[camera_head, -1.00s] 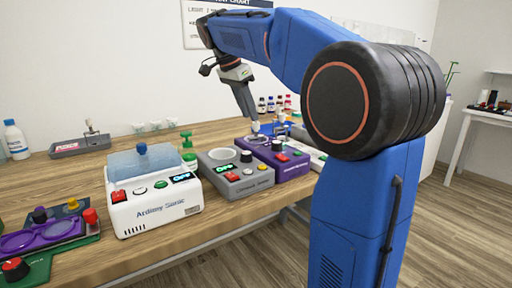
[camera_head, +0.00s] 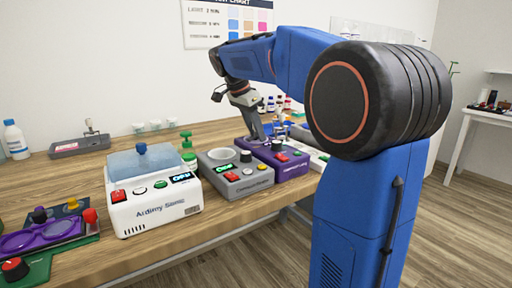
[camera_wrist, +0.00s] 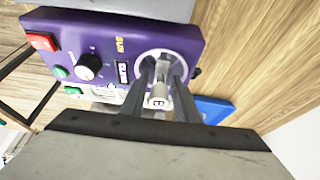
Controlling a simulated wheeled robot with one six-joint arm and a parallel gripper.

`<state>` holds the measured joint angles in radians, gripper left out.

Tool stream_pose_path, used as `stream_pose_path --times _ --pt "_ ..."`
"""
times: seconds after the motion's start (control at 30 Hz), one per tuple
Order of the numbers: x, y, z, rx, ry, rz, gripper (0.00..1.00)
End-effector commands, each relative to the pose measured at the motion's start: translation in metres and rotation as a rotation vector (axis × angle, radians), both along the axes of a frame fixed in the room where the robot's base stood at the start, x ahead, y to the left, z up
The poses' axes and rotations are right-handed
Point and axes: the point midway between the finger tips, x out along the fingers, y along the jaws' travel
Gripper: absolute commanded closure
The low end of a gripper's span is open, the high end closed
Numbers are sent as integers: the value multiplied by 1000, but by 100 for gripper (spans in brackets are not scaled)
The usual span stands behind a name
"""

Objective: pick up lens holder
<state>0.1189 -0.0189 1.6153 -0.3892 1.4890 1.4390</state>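My gripper (camera_head: 257,133) is lowered over the purple machine (camera_head: 290,166) on the bench. In the wrist view, my gripper's two dark fingers (camera_wrist: 164,68) are apart, one on each side of a small pale cylinder (camera_wrist: 158,101) with a dark mark. It lies in front of the white ring (camera_wrist: 143,62) on the purple machine (camera_wrist: 110,22). I cannot tell whether the fingers touch the cylinder, or whether it is the lens holder. A purple piece with two round rings (camera_head: 42,236) lies at the far left of the bench.
A grey machine (camera_head: 236,182) stands left of the purple one, with a white machine (camera_head: 160,211) further left. A green pump bottle (camera_head: 187,148) and small bottles (camera_head: 270,104) stand behind. A blue flat item (camera_wrist: 212,108) lies near the fingers.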

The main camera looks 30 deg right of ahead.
Motion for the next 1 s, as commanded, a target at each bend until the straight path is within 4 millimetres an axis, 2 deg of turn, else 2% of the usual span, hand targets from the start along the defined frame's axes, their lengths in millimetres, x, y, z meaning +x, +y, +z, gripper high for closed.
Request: stream_pose_path --times 0.07,0.17,0.2,0.57,0.67,1.0 --pt "0 0 0 0 0 0 74" --pt "0 0 0 0 0 0 98" --pt "0 0 0 0 0 0 100" --pt "0 0 5 0 -2 1 100" --pt "1 0 16 -1 -2 0 100" --pt "1 0 76 -1 -3 0 100"
